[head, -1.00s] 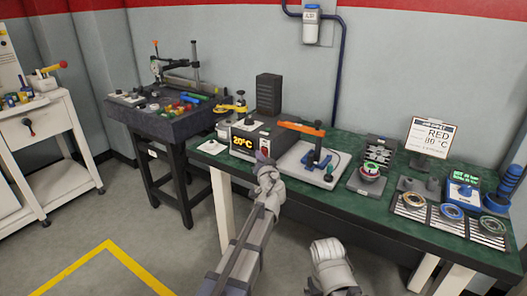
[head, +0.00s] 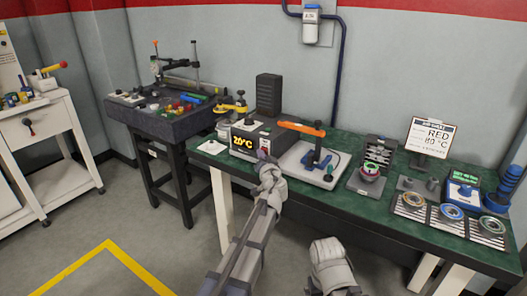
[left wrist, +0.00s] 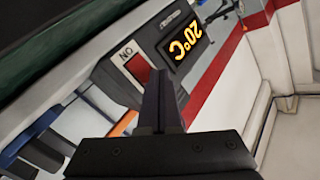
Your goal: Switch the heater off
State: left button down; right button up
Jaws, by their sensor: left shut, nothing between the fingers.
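The heater (head: 243,146) is a dark box with a pale front on the green bench. Its yellow display reads 20°C. In the left wrist view the heater's front (left wrist: 118,82) is turned over, with the lit display (left wrist: 186,40), a red switch (left wrist: 138,67) and a label reading ON beside the switch. My left gripper (head: 263,154) is shut and empty in front of the heater's right part. In the left wrist view its closed fingers (left wrist: 158,80) reach up beside the switch and hide part of the front. I cannot tell whether they touch it.
To the heater's right stands a pale plate with an orange-handled press (head: 302,129). Further right are a sign (head: 430,138) reading RED 80 °C and several rings on ribbed plates. A dark side table (head: 168,118) stands at left. My right arm shows at the bottom, its fingers unseen.

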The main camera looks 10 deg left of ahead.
pick_arm(q)
jog(key=shift+w, duration=0.2)
jog(key=shift+s, duration=0.15)
dwell(0.3)
jog(key=shift+s+a+f, duration=0.1)
jog(key=shift+s+a, duration=0.1)
jog(key=shift+s, duration=0.4)
jog(key=shift+s, duration=0.1)
jog(key=s, duration=0.1)
jog(key=s+a, duration=0.1)
jog(key=s, duration=0.2)
jog(key=shift+s+a+f+b, duration=0.2)
jog(key=shift+a+f+b, duration=0.1)
jog(key=shift+a+b, duration=0.1)
